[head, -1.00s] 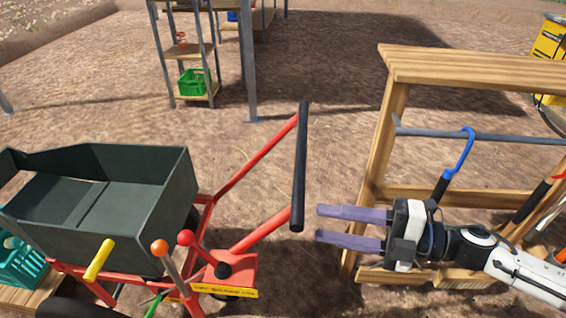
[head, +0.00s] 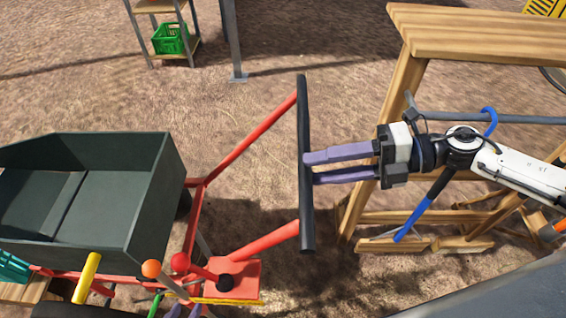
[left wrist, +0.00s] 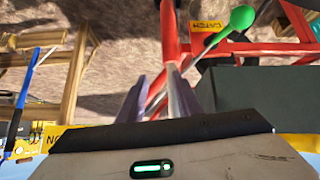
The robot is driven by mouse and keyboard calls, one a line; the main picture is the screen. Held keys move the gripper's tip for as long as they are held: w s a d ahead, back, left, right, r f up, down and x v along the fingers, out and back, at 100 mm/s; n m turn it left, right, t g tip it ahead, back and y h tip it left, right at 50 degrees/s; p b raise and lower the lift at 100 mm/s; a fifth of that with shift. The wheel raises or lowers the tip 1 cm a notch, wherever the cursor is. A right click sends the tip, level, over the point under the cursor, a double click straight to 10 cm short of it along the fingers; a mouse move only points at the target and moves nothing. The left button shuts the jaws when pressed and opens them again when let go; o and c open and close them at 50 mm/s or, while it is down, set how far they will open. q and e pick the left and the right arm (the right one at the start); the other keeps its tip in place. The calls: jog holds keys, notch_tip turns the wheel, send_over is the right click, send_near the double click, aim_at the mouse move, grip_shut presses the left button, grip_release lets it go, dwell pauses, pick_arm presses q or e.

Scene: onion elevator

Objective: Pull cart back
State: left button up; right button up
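The cart has a dark green tub (head: 110,200), a red frame and a black handle bar (head: 306,220). My right gripper (head: 309,168) is at the middle of the bar. Its upper finger overlaps the bar and its lower fingertip ends at the bar's edge. The fingers are apart, but I cannot tell whether they clamp it. My left gripper (head: 182,311) shows only its fingertips at the bottom of the head view, below the red control plate (head: 235,275). In the left wrist view its fingers (left wrist: 158,95) are apart beside the red frame (left wrist: 172,35).
Levers with yellow (head: 88,275), orange (head: 151,268) and red (head: 180,262) knobs stand near the plate. A green-knobbed lever (left wrist: 242,17) shows in the left wrist view. A wooden rack (head: 480,35) with a blue hooked tool (head: 412,222) stands right. Dirt ground lies open behind the handle.

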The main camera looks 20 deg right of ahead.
jog(key=p+x, duration=0.1)
jog(key=x, duration=0.6)
jog(key=shift+a, duration=0.2)
jog(key=shift+f, duration=0.1)
grip_shut()
